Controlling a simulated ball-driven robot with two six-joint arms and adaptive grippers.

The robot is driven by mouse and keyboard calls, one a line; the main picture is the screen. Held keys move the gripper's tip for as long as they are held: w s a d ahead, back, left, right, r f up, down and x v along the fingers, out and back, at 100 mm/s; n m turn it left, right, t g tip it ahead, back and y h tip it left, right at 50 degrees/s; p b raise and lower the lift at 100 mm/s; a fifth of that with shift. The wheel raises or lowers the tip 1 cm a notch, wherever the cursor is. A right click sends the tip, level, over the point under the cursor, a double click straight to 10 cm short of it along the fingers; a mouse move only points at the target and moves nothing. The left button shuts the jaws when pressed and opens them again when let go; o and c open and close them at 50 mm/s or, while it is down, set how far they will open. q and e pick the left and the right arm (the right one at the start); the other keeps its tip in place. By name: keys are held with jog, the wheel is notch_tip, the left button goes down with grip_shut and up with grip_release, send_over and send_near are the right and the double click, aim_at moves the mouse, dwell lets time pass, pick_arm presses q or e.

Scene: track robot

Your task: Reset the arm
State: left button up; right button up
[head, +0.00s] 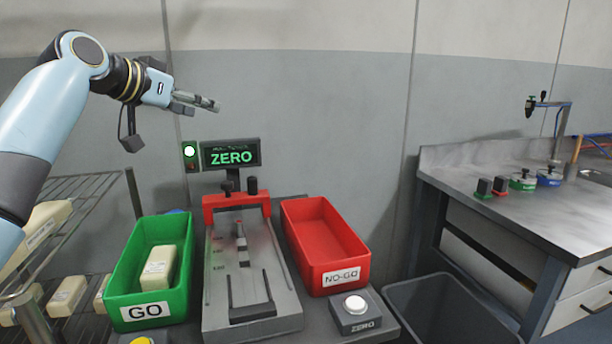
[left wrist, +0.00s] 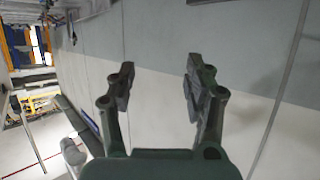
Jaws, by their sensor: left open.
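My left arm comes in from the left in the head view. Its gripper (head: 198,105) is raised in front of the grey wall, above and left of the display that reads ZERO (head: 231,154). The gripper is empty, and it touches nothing. In the left wrist view the two fingers of the gripper (left wrist: 158,90) stand apart, with only wall between them. My right gripper is in neither view.
Below stand a green GO bin (head: 122,285) with a cream block (head: 158,268), a grey gauge fixture (head: 252,318), an empty red NO-GO bin (head: 322,243) and a ZERO button box (head: 355,311). A wire rack (head: 85,180) is left, a dark bin (head: 450,290) and workbench (head: 510,215) right.

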pick_arm(q)
jog(key=s+a+f+n+g+y, duration=0.2)
jog(key=s+f+g+y, duration=0.2)
jog(key=s+f, duration=1.85)
jog(key=s+a+f+n+g+y, duration=0.2)
jog(key=s+f, duration=0.2)
jog(key=s, duration=0.9)
jog(key=s+a+f+n+g+y, duration=0.1)
jog(key=s+a+f+g+y, duration=0.15)
jog(key=s, duration=1.05)
notch_tip(320, 180, down, 30)
jog(key=s+a+r+g+b, duration=0.1)
jog(key=s+a+b, duration=0.1)
jog(key=b, duration=0.3)
jog(key=s+a+f+g+b, duration=0.1)
jog(key=s+f+b, duration=0.4)
jog(key=s+f, duration=1.4)
notch_tip(320, 180, down, 4)
jog(key=shift+s+a+r+n+g+h, duration=0.1)
jog(key=shift+s+a+n+g+h, duration=0.1)
jog(key=shift+a+n+g+h, duration=0.2)
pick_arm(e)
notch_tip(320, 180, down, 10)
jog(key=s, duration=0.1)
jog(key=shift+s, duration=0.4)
pick_arm(q)
jog(key=shift+d, duration=0.1)
